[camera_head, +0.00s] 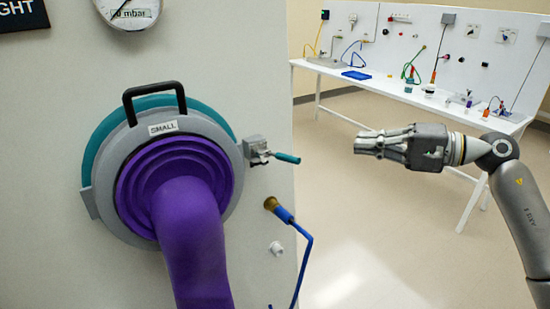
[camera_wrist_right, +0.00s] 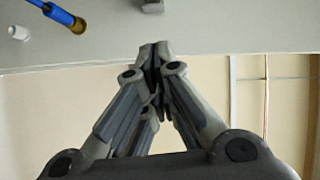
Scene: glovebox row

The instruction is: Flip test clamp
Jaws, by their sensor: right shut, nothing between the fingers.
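The test clamp (camera_head: 258,152) is a small grey metal latch on the right rim of the round port, in the head view. Its teal-tipped handle (camera_head: 287,158) points to the right. My right gripper (camera_head: 358,145) is shut and empty, to the right of the handle and apart from it, pointing left. In the right wrist view the fingers (camera_wrist_right: 153,48) are together, with the panel behind them. A small grey part (camera_wrist_right: 152,6) at the top edge there is cut off; I cannot tell if it is the clamp. My left gripper is not in view.
The port ring (camera_head: 112,208) with a "SMALL" label, black handle and purple glove (camera_head: 190,245) fills the panel's left. Below the clamp are a blue hose with brass fitting (camera_head: 272,204) and a white knob (camera_head: 276,248). A white bench (camera_head: 390,88) stands behind; open floor lies between.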

